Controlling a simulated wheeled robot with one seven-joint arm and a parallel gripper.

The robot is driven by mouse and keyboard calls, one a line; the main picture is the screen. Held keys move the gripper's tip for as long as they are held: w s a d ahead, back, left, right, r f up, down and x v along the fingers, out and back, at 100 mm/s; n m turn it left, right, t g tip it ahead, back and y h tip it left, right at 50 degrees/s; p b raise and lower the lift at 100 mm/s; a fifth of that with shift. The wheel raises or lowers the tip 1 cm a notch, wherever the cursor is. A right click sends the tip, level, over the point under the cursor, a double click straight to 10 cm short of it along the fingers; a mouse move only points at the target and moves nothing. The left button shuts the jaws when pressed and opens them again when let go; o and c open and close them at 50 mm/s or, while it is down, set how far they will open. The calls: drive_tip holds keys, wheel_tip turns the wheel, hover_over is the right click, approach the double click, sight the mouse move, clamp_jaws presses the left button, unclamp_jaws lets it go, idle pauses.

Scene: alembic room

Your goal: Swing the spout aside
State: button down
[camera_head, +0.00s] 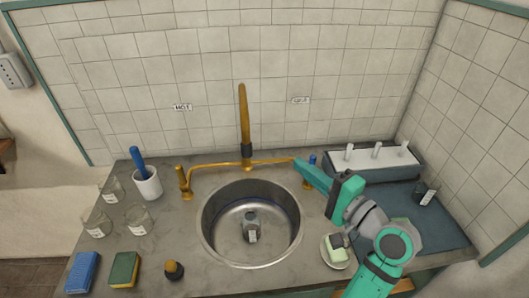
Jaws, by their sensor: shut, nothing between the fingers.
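The brass spout (243,110) rises from a dark collar (246,150) behind the sink, in the middle of a brass tap pipe (215,165). It looks nearly straight up in this view, against the tiled wall. My gripper (299,166) is shut and empty, pointing left near the right end of the pipe. It is apart from the spout, to its lower right. I cannot tell whether it touches the pipe.
The round steel sink (212,247) holds a small labelled glass vessel (250,228). Glass beakers (138,220), a white cup (147,183) with a blue-handled tool, sponges (124,269) and a dark bottle (174,270) stand left. A rack (360,165) stands right, a soap dish (335,252) in front.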

drive_tip(key=w+a, duration=0.5)
drive_tip(key=a, duration=0.5)
drive_tip(key=shift+w+a, duration=0.3)
drive_tip(key=shift+w, duration=0.05)
